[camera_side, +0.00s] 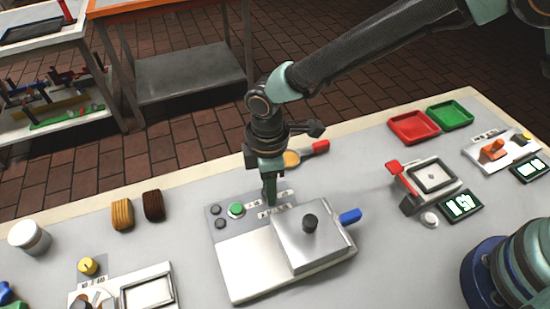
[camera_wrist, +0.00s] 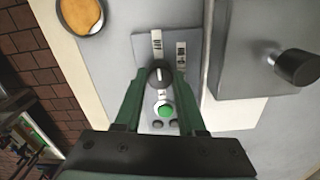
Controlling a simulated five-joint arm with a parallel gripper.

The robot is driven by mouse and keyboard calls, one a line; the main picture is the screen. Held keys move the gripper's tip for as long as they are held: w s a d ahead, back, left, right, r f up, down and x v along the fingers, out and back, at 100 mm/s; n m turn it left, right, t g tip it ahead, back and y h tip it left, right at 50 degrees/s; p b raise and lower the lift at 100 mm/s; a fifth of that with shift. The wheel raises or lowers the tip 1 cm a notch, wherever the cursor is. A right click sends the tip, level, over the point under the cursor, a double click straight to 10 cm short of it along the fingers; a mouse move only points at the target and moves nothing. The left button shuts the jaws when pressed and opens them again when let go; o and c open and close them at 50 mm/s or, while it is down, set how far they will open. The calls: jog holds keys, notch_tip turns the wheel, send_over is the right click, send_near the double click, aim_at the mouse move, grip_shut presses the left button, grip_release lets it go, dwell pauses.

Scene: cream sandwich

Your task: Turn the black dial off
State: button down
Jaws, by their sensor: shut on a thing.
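The black dial (camera_wrist: 158,75) shows in the wrist view with a light pointer mark, on the grey panel of a metal machine (camera_side: 245,272). My gripper (camera_wrist: 161,82) is shut on the dial, one green finger on each side. In the side view my gripper (camera_side: 269,200) points straight down onto the panel and hides the dial. A lit green button (camera_wrist: 166,110) sits beside the dial, between the fingers in the wrist view. Small printed labels (camera_wrist: 157,42) lie just beyond the dial.
A red-handled pan (camera_side: 291,158) lies behind my gripper. Red (camera_side: 413,127) and green (camera_side: 450,115) trays stand at the back right. Brown bread pieces (camera_side: 153,205) lie left.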

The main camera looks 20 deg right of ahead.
dwell(0.3)
jog(key=c, duration=0.5)
grip_release()
jog(key=shift+r, duration=0.15)
notch_tip(320, 180, up, 12)
